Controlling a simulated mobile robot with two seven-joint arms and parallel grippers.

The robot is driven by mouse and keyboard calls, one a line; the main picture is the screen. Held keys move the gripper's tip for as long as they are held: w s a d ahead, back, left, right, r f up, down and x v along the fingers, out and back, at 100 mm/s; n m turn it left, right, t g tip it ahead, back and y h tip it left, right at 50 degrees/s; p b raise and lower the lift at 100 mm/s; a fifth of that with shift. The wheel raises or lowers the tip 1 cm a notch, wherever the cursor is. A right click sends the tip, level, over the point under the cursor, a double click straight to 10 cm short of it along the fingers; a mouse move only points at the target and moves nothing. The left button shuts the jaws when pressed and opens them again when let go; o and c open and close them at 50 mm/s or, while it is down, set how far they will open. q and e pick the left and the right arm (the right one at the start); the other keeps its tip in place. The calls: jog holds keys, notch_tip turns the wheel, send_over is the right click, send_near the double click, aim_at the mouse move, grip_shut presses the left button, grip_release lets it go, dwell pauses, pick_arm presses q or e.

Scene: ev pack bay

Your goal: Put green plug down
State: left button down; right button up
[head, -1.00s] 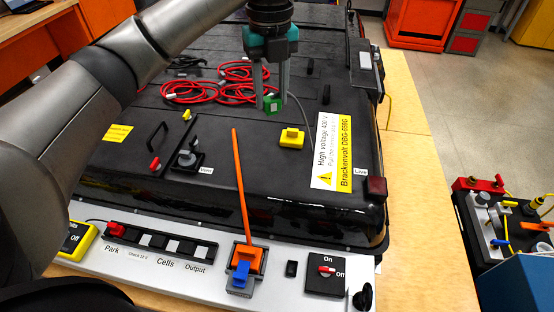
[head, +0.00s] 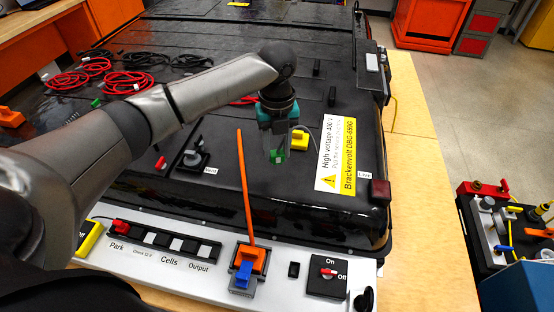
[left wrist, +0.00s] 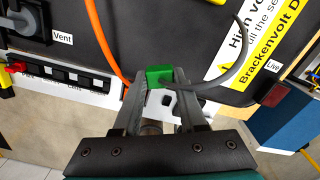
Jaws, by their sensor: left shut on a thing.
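My left gripper (head: 277,154) is shut on the green plug (head: 279,157) and holds it low over the black battery pack lid, just left of a yellow block. I cannot tell whether the plug touches the lid. In the left wrist view the plug (left wrist: 158,74) sits between the two fingertips (left wrist: 160,82), and a grey cable (left wrist: 232,72) runs from near it to the right. My right gripper is not in view.
The yellow block (head: 299,141) and the high voltage label (head: 337,158) lie right of the plug. An orange rod (head: 245,190) rises from the grey front panel (head: 200,275). A vent switch (head: 194,158) is at left. Red cable coils (head: 130,84) lie farther back.

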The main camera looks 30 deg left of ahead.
aim_at(277, 162)
pick_arm(q)
jog(key=shift+f, duration=2.15)
jog(key=shift+f, duration=0.45)
jog(key=shift+f, duration=0.15)
jog(key=shift+c, duration=2.3)
grip_release()
jog(key=shift+r, duration=0.5)
notch_tip(277, 162, up, 12)
jog(key=shift+r, duration=0.15)
